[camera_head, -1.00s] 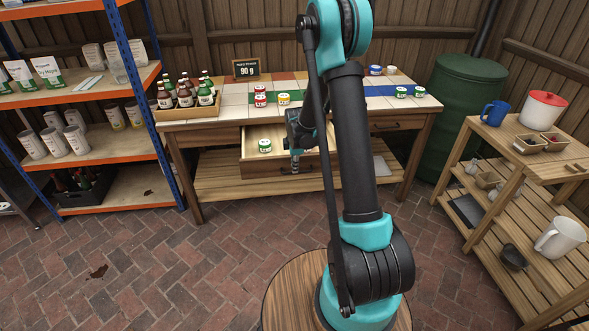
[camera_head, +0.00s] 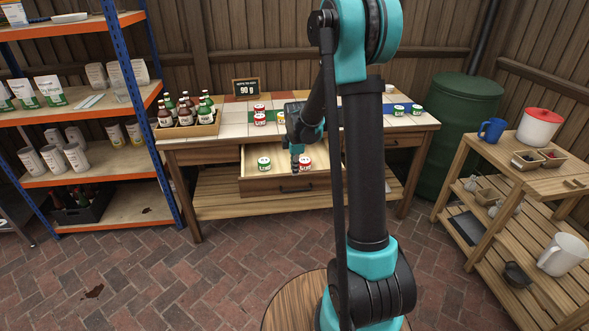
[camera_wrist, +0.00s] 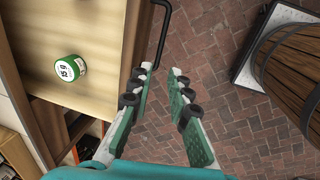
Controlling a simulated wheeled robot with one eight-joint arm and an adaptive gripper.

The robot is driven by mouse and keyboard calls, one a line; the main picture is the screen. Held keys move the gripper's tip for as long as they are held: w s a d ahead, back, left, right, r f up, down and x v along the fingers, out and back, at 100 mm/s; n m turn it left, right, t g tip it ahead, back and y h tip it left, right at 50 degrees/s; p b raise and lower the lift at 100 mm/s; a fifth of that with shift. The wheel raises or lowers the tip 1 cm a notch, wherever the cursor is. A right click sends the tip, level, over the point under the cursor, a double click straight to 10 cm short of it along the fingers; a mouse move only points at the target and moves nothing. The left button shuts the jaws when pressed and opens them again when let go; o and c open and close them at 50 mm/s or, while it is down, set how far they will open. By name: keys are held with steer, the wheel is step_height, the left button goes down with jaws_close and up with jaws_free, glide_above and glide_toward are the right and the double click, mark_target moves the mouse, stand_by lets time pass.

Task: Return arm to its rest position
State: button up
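My gripper (camera_wrist: 163,72) is open and empty in the wrist view, its two fingers apart over the brick floor just outside the drawer front. In the head view, the gripper end (camera_head: 296,162) hangs over the open wooden drawer (camera_head: 268,187), with the arm bent down toward it. A green tin (camera_head: 264,163) stands in the drawer left of the gripper; a green tin marked 15 g also shows in the wrist view (camera_wrist: 69,69). A red tin (camera_head: 305,164) stands in the drawer just right of the gripper in the head view.
The tiled table (camera_head: 228,131) holds red tins (camera_head: 260,118), green tins (camera_head: 399,110) and a bottle crate (camera_head: 188,130). The drawer handle (camera_wrist: 163,25) lies close to my fingers. A shelf rack (camera_head: 112,167) stands left, a slatted cart (camera_head: 487,158) right. A barrel (camera_wrist: 291,72) shows in the wrist view.

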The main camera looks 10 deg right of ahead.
steer(key=s+d+r+m+t, duration=0.1)
steer(key=s+d+m, duration=0.1)
steer(key=s+m, duration=0.7)
steer(key=s+d+r+m+t, duration=0.1)
steer(key=s+d+m, duration=0.2)
steer(key=s+m, duration=0.6)
steer(key=s, duration=1.2)
steer(key=shift+s+d+r, duration=0.15)
steer(key=shift+d+r, duration=0.05)
